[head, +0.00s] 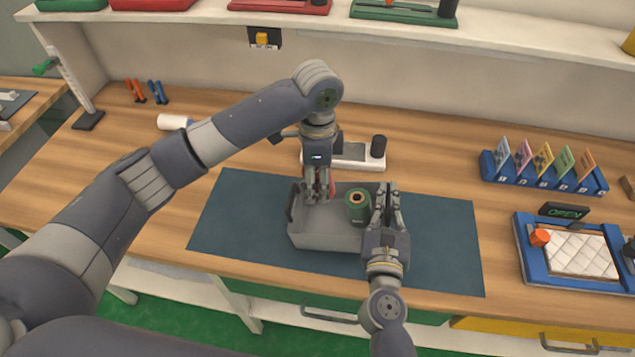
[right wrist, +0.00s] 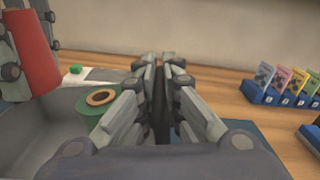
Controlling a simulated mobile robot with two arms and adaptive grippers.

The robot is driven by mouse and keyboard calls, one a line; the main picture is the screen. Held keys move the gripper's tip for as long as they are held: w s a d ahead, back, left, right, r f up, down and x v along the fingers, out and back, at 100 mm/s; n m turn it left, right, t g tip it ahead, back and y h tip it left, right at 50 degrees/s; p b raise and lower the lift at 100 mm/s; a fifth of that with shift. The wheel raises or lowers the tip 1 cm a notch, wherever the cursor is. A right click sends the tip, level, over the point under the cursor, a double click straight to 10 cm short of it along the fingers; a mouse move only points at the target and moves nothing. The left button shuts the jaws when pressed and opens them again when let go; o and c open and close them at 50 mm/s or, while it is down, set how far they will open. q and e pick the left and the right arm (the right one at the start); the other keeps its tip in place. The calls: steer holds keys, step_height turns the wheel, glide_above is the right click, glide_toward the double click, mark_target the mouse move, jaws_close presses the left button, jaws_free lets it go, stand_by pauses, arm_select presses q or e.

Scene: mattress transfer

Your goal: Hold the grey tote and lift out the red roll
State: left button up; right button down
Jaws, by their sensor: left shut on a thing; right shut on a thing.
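The grey tote (head: 325,241) stands on the blue-grey mat. My left gripper (head: 318,192) comes down over the tote's left part and is shut on the red roll (right wrist: 37,55). In the head view the fingers hide most of the red roll (head: 331,182). In the right wrist view it looks raised, its lower end about level with the green roll's top. The green roll (head: 357,207) stands in the tote's right part; it also shows in the right wrist view (right wrist: 98,112). My right gripper (head: 388,205) is shut on the tote's dark right handle (right wrist: 161,110).
The mat (head: 445,235) has free room on both sides of the tote. A white device with a black knob (head: 360,155) stands behind it. A blue card rack (head: 540,177) and blue tray (head: 525,250) are on the right. A white roll (head: 174,122) lies at left.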

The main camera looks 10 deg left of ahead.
arm_select(q)
steer(key=shift+r, duration=0.15)
steer(key=shift+r, duration=2.95)
arm_select(e)
steer(key=c, duration=1.7)
jaws_free()
steer(key=shift+s, duration=0.1)
steer(key=s, duration=1.2)
steer(key=shift+w, duration=0.1)
